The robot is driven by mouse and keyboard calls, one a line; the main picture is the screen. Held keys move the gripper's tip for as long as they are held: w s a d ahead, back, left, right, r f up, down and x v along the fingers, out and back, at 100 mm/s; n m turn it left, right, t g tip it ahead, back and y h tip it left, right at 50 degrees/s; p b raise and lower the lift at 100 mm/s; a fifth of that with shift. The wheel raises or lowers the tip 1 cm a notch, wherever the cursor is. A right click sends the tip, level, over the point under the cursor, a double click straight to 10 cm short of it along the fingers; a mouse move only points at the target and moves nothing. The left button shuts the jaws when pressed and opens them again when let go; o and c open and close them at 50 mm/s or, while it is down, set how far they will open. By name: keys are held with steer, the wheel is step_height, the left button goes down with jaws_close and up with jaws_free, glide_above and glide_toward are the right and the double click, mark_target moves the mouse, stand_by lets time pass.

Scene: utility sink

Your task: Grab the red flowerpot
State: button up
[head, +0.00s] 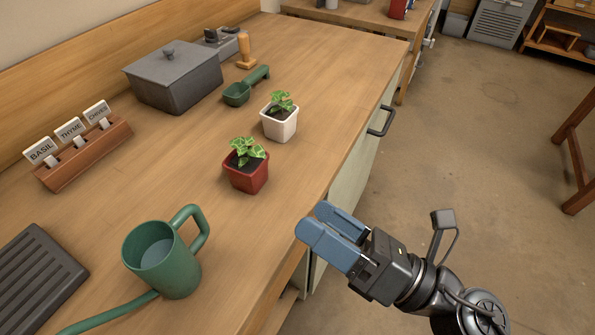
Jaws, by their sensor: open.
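The red flowerpot (246,178) stands upright on the wooden counter and holds a small leafy green plant with dark soil. My gripper (318,222) has blue fingers and is open and empty. It is at the counter's front edge, to the right of and nearer than the red flowerpot, and apart from it. Its fingers point toward the upper left. No part of the red flowerpot is covered by my arm.
A white flowerpot (279,126) stands just behind the red one. A green watering can (165,262) is at the front left. The counter (330,75) is clear at right.

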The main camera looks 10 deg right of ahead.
mark_target(260, 165)
steer(key=w+a+n+g, duration=0.1)
steer(key=w+n, duration=0.2)
steer(key=w+a+n+g, duration=0.1)
steer(key=w+n, duration=0.2)
steer(key=w+a+f+n+g+b, duration=0.1)
steer(key=w+a+n, duration=0.1)
steer(key=w+n, duration=0.1)
steer(key=shift+w, duration=0.15)
steer(key=shift+f+p+x, duration=0.2)
steer(key=shift+p+x, duration=0.15)
steer(key=shift+x, duration=3.6)
steer(key=shift+w+d, duration=0.15)
steer(key=shift+d, duration=0.05)
steer(key=shift+c, duration=0.3)
steer(key=c, duration=1)
steer(key=shift+c, duration=0.2)
